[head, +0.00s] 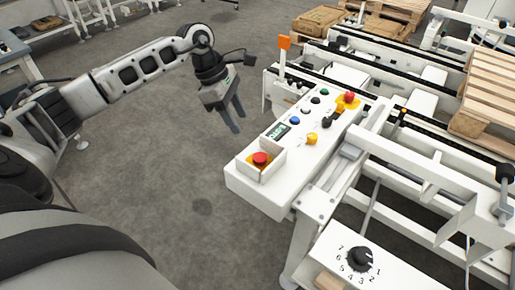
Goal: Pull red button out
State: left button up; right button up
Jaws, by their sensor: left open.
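A white control panel (249,190) stands in the middle of the head view. A red button (261,158) sits on a yellow base inside a white guard box at the panel's near end. A second red button (349,97) on a yellow base is at the far end. My left gripper (236,118) is open and empty, with its fingers pointing down. In the picture it is left of the panel, above and to the left of the near red button, apart from both buttons. My right gripper is not in the view.
The panel also carries a blue button (295,120), a yellow knob (312,139) and a small display (277,131). A numbered dial (359,258) is at the lower right. White conveyor frames and wooden pallets (497,75) fill the right. Grey floor (170,190) is clear on the left.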

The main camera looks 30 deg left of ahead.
aim_at(259, 157)
pick_arm(q)
jog(key=p+x, duration=0.1)
jog(key=x, duration=1.1)
jog(key=shift+w+d+f, duration=0.1)
jog(key=shift+d+f, duration=0.05)
jog(key=shift+f, duration=0.05)
grip_shut()
jog(key=shift+w+r, duration=0.1)
jog(key=shift+r, duration=0.5)
grip_release()
jog(key=shift+r, duration=0.1)
jog(key=b+v, duration=0.1)
jog(key=v, duration=1.5)
jog(key=shift+b, duration=0.4)
